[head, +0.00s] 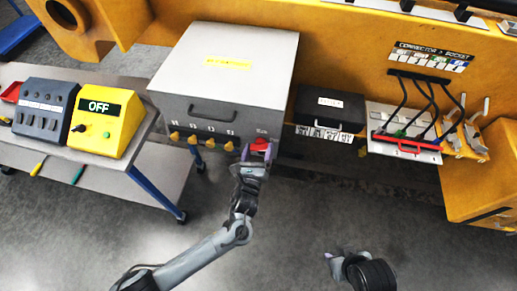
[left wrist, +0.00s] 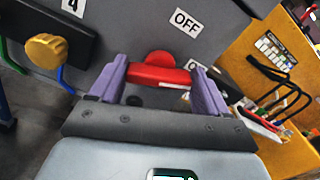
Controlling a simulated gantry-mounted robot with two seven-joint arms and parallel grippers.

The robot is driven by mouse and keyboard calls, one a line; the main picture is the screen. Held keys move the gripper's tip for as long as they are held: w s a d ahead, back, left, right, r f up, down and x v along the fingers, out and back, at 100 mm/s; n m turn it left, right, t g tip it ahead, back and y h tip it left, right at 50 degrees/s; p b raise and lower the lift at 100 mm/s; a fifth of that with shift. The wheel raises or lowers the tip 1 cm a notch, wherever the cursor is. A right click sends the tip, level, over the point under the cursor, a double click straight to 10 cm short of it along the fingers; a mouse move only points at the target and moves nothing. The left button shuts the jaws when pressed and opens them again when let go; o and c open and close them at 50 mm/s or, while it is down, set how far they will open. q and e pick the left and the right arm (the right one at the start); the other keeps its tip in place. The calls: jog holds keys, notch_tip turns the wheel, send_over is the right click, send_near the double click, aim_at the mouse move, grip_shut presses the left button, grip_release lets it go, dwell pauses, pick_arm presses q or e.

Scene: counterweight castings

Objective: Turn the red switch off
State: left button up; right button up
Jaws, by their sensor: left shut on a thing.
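The red switch (head: 260,144) is at the lower right of the grey box's (head: 222,55) front face. In the left wrist view it has a rounded red hub and a red bar (left wrist: 158,75) lying crosswise between two purple fingers. My left gripper (head: 257,153) is shut on the switch, with one finger at each end of the bar. An OFF label (left wrist: 185,21) sits up and right of the hub. A second label (left wrist: 197,65), beginning with O, is partly hidden by a finger. My right gripper (head: 336,262) is low in the head view, apart from everything, its opening unclear.
Several yellow knobs (head: 193,139) line the box front, left of the switch. A yellow unit (head: 107,122) with an OFF display stands on the left cart. A black case (head: 329,110) and a cable panel (head: 404,133) are to the right. The floor in front is mostly clear.

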pick_arm(q)
jog(key=n, duration=0.3)
jog(key=shift+f+n+p, duration=0.1)
jog(key=shift+n+p, duration=0.3)
jog(key=n, duration=0.3)
jog(key=shift+a+n, duration=0.1)
jog(key=shift+n, duration=0.2)
jog(key=n, duration=0.3)
jog(key=shift+f+n+p, duration=0.1)
jog(key=shift+n+p, duration=0.2)
jog(key=shift+n, duration=1.4)
jog(key=o, duration=1)
